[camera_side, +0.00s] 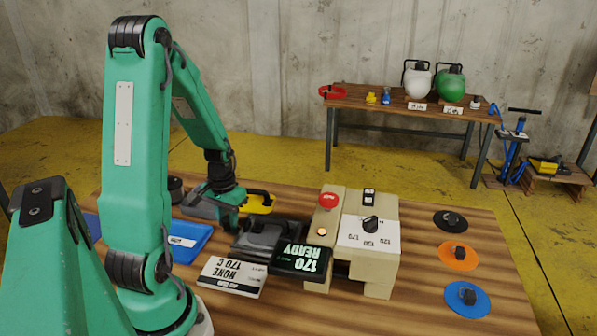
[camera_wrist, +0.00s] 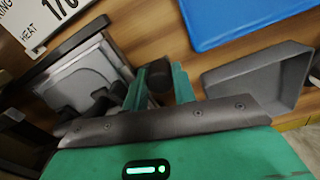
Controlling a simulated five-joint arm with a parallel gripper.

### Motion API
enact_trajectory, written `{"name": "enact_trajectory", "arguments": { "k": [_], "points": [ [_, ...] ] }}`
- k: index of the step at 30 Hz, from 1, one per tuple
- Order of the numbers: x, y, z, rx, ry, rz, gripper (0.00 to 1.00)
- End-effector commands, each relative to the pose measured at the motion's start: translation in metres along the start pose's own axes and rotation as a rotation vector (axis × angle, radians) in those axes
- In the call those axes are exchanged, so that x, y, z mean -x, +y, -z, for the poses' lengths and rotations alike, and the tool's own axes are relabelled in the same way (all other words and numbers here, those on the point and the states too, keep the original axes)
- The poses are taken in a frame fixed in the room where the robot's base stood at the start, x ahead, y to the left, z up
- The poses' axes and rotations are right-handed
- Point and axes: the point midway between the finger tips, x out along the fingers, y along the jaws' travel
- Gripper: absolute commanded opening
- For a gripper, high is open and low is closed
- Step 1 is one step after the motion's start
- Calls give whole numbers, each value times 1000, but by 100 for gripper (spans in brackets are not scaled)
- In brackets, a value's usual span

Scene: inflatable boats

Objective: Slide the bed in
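The beige heat press (camera_side: 382,268) stands on the wooden table, its display reading "170 READY". Its dark grey bed (camera_side: 262,238) sticks out to the left of the press. The bed also shows at the left in the wrist view (camera_wrist: 88,75), with dark pieces on it. My gripper (camera_side: 230,218) is low at the bed's outer left end. In the wrist view its two green fingers (camera_wrist: 160,85) are apart, with a dark round knob (camera_wrist: 158,72) between them. A gap shows beside the right finger; I cannot tell whether the left finger touches the knob.
Black (camera_side: 450,221), orange (camera_side: 458,256) and blue (camera_side: 467,298) discs lie right of the press.

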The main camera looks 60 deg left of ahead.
Motion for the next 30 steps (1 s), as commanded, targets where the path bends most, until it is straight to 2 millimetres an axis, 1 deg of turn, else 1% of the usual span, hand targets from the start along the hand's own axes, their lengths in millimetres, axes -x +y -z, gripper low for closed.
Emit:
{"name": "enact_trajectory", "arguments": {
  "k": [1,3,4,11,17,23,30],
  "points": [
    [0,0,0,0,0,0,16],
    [0,0,0,0,0,0,2],
    [0,0,0,0,0,0,0],
    [0,2,0,-1,0,0,0],
    [0,13,3,-3,0,0,0],
    [0,38,9,-8,0,0,0],
    [0,81,18,-9,0,0,0]
  ]
}}
